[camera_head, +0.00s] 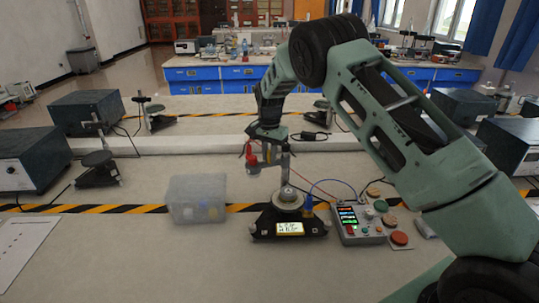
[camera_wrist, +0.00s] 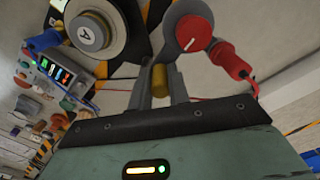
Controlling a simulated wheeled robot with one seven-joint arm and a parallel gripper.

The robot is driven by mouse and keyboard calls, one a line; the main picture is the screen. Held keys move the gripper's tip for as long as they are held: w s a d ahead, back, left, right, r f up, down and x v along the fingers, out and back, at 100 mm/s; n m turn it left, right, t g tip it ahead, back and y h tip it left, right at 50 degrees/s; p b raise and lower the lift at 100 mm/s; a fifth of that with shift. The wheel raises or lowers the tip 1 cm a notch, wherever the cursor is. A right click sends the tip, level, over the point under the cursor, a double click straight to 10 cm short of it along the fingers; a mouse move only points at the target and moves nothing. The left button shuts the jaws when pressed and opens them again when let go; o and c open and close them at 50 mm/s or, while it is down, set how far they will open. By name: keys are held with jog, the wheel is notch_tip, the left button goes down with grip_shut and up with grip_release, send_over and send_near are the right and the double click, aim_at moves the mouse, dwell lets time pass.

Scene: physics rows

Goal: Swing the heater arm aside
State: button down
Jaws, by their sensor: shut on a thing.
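My gripper (camera_wrist: 160,84) is shut on a short brass-yellow peg (camera_wrist: 160,76), which looks like the handle of the heater arm. Just beyond it is the grey heater head with a red disc (camera_wrist: 193,33). Red and dark blue leads run near it. In the head view the red-marked heater part (camera_head: 253,161) hangs just left of the stand's upright post, under my gripper (camera_head: 268,150). The black stand base (camera_head: 265,228) with a lit display sits below, bearing a round grey piece (camera_head: 288,199). That piece, marked A, also shows in the wrist view (camera_wrist: 90,32). My gripper hides the arm's joint.
A clear plastic box (camera_head: 197,198) stands left of the stand. A control box (camera_head: 358,222) with lit readouts and coloured discs stands at right, joined by a blue lead. The bench front is bare; a sheet of paper (camera_head: 22,250) lies far left.

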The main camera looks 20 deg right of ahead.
jog(key=shift+w+r, duration=0.15)
jog(key=shift+r, duration=0.05)
jog(key=c, duration=1.3)
grip_release()
jog(key=shift+f, duration=0.1)
notch_tip(320, 180, up, 17)
jog(key=b, duration=0.3)
jog(key=shift+d+r, duration=0.1)
jog(key=shift+r, duration=0.1)
jog(key=s+a+n+y, duration=0.2)
jog(key=s+a+n, duration=0.7)
jog(key=s+a, duration=1)
jog(key=s+f+n, duration=0.2)
jog(key=s+n, duration=0.1)
jog(key=s, duration=0.6)
jog(key=s+f+n+h, duration=0.1)
jog(key=s+f+n, duration=0.1)
jog(key=s, duration=0.7)
jog(key=s+f+n, duration=0.3)
jog(key=s+n, duration=0.1)
jog(key=s, duration=0.5)
jog(key=shift+s+f+n, duration=0.1)
jog(key=shift+s+n, duration=0.2)
